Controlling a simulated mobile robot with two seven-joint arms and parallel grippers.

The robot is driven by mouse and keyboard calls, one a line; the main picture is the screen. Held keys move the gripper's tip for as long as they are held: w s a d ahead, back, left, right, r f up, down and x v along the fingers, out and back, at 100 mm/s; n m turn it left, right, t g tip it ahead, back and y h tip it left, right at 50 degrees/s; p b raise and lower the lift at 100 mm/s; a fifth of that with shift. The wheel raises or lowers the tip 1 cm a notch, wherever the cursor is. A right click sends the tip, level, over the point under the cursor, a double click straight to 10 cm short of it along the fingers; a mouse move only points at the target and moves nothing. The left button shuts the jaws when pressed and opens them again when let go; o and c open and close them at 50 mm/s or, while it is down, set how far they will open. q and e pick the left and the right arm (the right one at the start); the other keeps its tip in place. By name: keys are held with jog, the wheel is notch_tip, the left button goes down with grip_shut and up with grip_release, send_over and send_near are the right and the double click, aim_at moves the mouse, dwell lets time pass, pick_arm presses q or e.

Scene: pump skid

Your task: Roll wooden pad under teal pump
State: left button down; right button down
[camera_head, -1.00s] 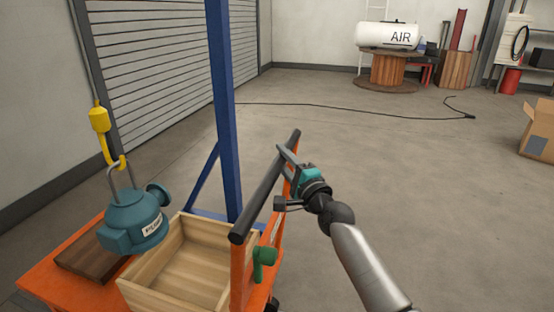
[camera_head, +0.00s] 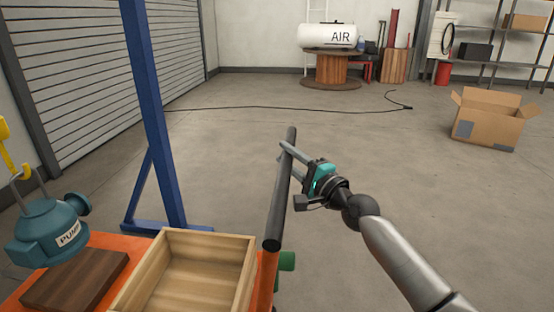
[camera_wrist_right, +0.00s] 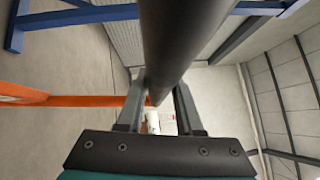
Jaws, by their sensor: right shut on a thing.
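The teal pump (camera_head: 42,232) hangs at the far left of the head view from a yellow hook (camera_head: 8,150). The dark wooden pad (camera_head: 76,281) lies flat on the orange cart (camera_head: 112,242), below and to the right of the pump in the picture. The pump looks raised above the cart; the exact gap is hard to tell. My right gripper (camera_head: 289,160) is shut around the cart's black handle bar (camera_head: 279,200). The bar (camera_wrist_right: 180,45) runs between its fingers in the wrist view. My left gripper is out of view.
An open light wooden box (camera_head: 207,248) stands on the cart beside the pad. A blue post (camera_head: 152,110) with a floor foot stands just behind the cart. A black cable (camera_head: 290,108) crosses the floor.

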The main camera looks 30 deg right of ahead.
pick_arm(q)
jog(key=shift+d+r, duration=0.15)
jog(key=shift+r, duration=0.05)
pick_arm(e)
jog(key=shift+s+d, duration=0.1)
jog(key=c, duration=0.6)
grip_release()
jog(key=shift+s, duration=0.1)
pick_arm(q)
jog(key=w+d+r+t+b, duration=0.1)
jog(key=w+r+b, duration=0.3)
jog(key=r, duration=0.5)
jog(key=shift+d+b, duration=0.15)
jog(key=shift+b, duration=0.2)
pick_arm(e)
jog(key=shift+v, duration=7.55)
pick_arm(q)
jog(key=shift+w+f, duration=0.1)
pick_arm(e)
jog(key=shift+d, duration=0.1)
